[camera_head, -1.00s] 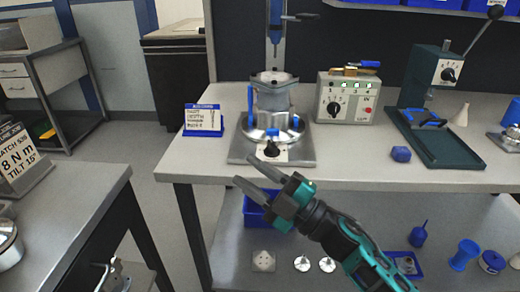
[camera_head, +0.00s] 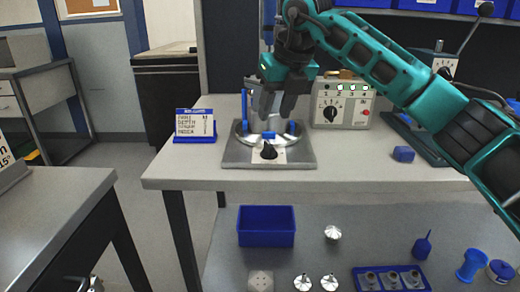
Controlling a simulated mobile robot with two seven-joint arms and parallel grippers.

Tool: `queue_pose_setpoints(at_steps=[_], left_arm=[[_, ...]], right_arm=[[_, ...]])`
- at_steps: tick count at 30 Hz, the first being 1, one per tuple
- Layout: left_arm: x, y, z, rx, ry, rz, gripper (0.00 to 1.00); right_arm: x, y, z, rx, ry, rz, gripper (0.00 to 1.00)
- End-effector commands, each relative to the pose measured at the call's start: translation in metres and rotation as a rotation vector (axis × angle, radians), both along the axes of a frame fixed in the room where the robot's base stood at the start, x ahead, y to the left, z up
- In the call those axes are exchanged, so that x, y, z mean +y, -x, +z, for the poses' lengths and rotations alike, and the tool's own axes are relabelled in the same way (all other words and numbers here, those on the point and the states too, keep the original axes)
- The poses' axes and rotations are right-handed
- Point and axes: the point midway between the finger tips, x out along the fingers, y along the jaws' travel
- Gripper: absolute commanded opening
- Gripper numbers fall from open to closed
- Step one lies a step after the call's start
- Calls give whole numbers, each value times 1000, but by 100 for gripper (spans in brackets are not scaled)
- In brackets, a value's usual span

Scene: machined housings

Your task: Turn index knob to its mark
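A black knob (camera_head: 268,150) sits on a pale dial plate at the front of the fixture's metal base (camera_head: 235,155). A second black knob (camera_head: 330,113) is on the grey control box, below the numbers 1 to 4. I cannot tell where either knob points against a mark. My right gripper (camera_head: 273,112) hangs fingers down, above and behind the front knob and apart from it. Its fingers are spread with a gap between them. It covers most of the grey housing (camera_head: 250,83) on the round ring. My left gripper is not in view.
A blue-framed sign (camera_head: 195,125) stands left of the fixture. A blue block (camera_head: 403,154) lies on the bench at right, near a dark green press base. The bench front edge is clear. A blue bin (camera_head: 266,226) and several small parts sit on the shelf below.

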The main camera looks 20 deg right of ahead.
Motion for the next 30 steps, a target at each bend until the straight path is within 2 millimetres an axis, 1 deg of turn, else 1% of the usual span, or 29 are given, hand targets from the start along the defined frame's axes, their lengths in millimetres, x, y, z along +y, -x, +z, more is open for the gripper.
queue_pose_setpoints(at_steps=[1, 3, 5, 7, 11, 18, 21, 25, 30], left_arm=[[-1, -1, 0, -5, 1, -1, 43], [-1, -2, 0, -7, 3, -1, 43], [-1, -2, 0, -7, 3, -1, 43], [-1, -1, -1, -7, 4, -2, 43], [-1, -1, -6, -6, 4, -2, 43], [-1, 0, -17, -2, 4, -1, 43], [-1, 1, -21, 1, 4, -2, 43], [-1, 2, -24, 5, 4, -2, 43], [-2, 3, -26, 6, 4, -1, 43]], right_arm=[[-9, -1, 6, -11, 29, -28, 39], [-16, -2, 10, -17, 52, -50, 39], [-18, -3, 9, -18, 60, -58, 39], [-18, -5, 3, -16, 60, -59, 39], [-16, -12, -17, -15, 58, -55, 39], [-13, -32, -65, -14, 57, -53, 39], [-12, -39, -81, -15, 56, -54, 39], [-12, -45, -97, -16, 56, -53, 39], [-11, -50, -105, -17, 56, -52, 39]])
